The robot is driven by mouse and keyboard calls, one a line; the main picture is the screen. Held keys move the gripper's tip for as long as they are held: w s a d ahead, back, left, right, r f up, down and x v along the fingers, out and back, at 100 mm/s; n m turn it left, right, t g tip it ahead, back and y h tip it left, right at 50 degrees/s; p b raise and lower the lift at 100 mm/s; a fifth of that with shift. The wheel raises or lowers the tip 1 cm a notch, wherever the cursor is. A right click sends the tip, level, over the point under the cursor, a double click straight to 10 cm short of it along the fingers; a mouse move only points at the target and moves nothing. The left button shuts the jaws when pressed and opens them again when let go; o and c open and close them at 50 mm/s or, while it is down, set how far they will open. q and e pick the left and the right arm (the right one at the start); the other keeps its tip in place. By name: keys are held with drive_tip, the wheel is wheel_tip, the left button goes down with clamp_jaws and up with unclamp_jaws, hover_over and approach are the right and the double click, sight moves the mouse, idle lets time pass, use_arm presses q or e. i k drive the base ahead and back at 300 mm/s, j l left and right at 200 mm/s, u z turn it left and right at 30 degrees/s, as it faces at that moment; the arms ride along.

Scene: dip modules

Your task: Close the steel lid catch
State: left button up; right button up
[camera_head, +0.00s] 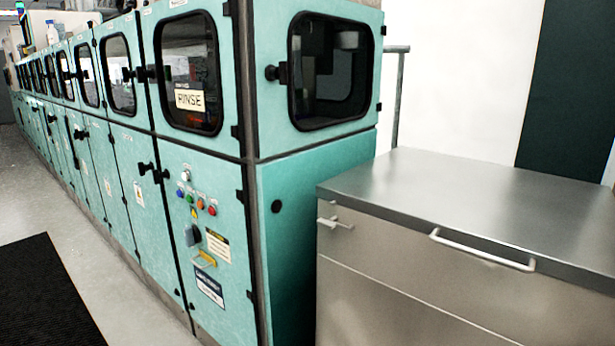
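The steel chest (415,290) stands at the right, its brushed steel lid (470,195) lying flat on top. A small light metal lid catch (336,222) is on the chest's front near the left corner, just below the lid edge. It looks like a short horizontal lever with a small piece above it near the lid rim. Whether it is latched is too small to tell. A bar handle (482,250) runs along the front edge of the lid. Neither of my grippers is in view.
A long row of teal cabinets (315,175) with dark windows runs from beside the chest to the far left. Coloured buttons (200,203) and a dark switch (192,235) sit on the near panel. A black mat (45,295) lies on the open grey floor (110,265).

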sight(331, 223)
drive_tip(key=i+l+z, duration=0.3)
drive_tip(key=l, duration=0.25)
drive_tip(key=i+l+z, duration=0.3)
drive_tip(key=i+l, duration=0.2)
